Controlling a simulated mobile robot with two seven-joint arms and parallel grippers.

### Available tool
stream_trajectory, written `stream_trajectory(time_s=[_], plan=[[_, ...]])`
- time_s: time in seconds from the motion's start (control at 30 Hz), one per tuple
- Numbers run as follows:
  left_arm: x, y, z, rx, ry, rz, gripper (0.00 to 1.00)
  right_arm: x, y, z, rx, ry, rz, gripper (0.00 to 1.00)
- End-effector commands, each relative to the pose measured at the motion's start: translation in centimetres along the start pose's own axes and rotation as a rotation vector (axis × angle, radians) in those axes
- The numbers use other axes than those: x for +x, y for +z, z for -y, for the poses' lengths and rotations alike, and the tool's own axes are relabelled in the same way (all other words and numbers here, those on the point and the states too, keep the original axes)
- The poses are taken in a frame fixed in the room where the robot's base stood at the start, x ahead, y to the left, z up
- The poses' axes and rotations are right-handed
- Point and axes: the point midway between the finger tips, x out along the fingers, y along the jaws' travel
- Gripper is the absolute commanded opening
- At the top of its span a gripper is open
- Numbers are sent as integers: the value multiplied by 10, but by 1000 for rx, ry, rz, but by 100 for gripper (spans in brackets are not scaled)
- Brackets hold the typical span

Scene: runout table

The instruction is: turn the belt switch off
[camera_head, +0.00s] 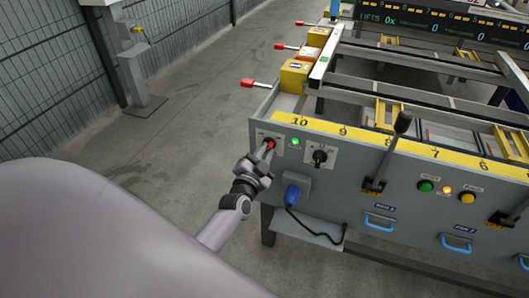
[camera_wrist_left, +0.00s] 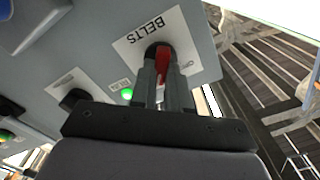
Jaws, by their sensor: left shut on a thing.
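The belt switch (camera_wrist_left: 163,62) is a red lever on a dark round base, on a white plate marked BELTS (camera_wrist_left: 128,42) in the left wrist view. In the head view its plate (camera_head: 262,137) sits at the left end of the grey panel. My left gripper (camera_head: 266,156) reaches the switch from the front. Its two fingers (camera_wrist_left: 163,85) stand on either side of the red lever and are shut on it. The fingers hide part of the lever and some of the plate's lettering. My right gripper is not in view.
A green lamp (camera_head: 295,141) glows right of the switch, beside a black rotary knob (camera_head: 319,156). A blue plug (camera_head: 292,194) with a black cable is below. A black-handled lever (camera_head: 390,155) stands out from the panel farther right. Open floor lies left of the table.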

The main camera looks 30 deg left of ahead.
Motion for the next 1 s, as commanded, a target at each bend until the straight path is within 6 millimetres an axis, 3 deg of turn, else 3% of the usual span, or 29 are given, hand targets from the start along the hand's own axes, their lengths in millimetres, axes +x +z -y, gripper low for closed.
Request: stream_trajectory(time_s=[1.0], plan=[[0, 1, 3, -930, 1, -1, 0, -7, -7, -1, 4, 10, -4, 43]])
